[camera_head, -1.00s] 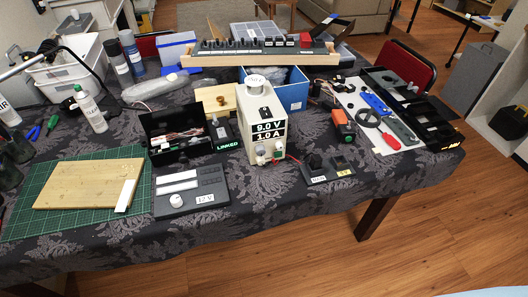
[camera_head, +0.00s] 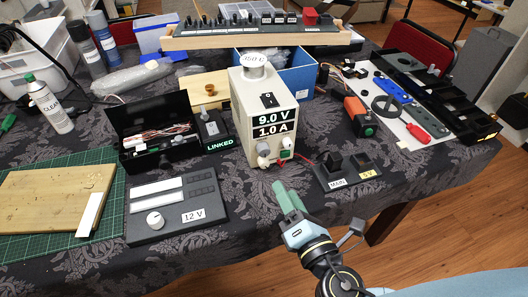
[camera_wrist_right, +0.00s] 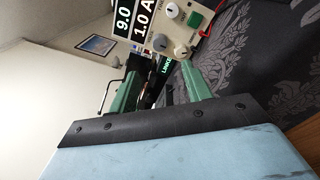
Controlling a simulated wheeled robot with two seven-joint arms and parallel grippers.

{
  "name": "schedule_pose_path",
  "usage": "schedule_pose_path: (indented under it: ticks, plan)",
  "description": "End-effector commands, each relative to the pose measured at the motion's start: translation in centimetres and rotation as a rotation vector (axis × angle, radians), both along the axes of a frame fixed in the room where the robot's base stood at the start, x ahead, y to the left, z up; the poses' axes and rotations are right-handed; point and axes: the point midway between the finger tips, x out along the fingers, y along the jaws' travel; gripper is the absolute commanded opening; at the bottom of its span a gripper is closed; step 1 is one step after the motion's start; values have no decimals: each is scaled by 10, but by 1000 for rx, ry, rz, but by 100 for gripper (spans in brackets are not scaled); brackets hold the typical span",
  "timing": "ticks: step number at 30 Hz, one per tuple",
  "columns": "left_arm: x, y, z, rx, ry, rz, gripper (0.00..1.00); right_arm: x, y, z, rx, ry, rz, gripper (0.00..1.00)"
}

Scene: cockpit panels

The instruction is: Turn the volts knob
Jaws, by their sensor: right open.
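The cream power supply (camera_head: 265,112) stands upright on the table. Its display reads 9.0 V and 1.0 A. Below the display are small knobs, one a grey knob (camera_head: 263,150) at the lower left of the front; I cannot read which is marked volts. My left gripper is out of view.
A black switch box (camera_head: 345,172) marked MAIN sits right of the supply, joined by a red wire. A 12 V panel (camera_head: 178,207) with a white dial and an open black box (camera_head: 160,140) lie to the left. Bare cloth lies in front of the supply.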

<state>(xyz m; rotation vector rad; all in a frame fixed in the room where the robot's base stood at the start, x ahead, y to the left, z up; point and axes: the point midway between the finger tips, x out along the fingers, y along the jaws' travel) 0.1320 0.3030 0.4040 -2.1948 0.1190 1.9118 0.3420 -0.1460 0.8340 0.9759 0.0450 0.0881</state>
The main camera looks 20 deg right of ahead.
Motion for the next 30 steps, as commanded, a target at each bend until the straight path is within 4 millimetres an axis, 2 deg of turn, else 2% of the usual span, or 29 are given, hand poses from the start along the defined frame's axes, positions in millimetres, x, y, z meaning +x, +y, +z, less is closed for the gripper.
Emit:
schedule_pose_path:
  ticks: [12,18,24,30]
  plan:
    - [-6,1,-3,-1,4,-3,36,82,8,0,2,0,-1,49]
    - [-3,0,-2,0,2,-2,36,111,11,-1,3,2,1,49]
    - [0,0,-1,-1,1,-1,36,123,12,-1,3,4,1,49]
    - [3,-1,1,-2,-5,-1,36,124,12,-1,3,4,1,49]
